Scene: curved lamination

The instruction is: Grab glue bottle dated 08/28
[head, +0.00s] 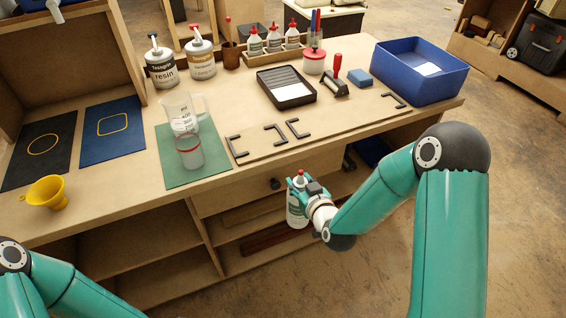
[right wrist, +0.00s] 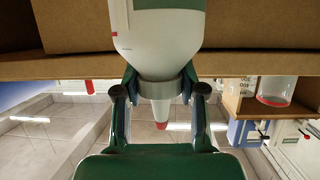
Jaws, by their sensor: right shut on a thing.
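A white glue bottle (head: 297,212) with a red tip is in my right gripper (head: 305,187), in front of the bench's drawer front. In the right wrist view the bottle (right wrist: 165,45) has a green band, and the two fingers (right wrist: 161,90) close around its neck below the red tip. No date on it can be read. Three similar bottles with red tips, a left one (head: 255,43), a middle one (head: 274,41) and a right one (head: 292,36), stand in a wooden rack (head: 285,53) at the bench's back. Their dates are too small to read. My left gripper is out of view.
The bench top holds a black paint tray (head: 267,81), a blue bin (head: 450,75), a measuring jug (head: 180,113), a clear cup (head: 189,153) on a green mat (head: 215,176), and a yellow funnel (head: 46,193). Open shelves lie below. The floor at right is clear.

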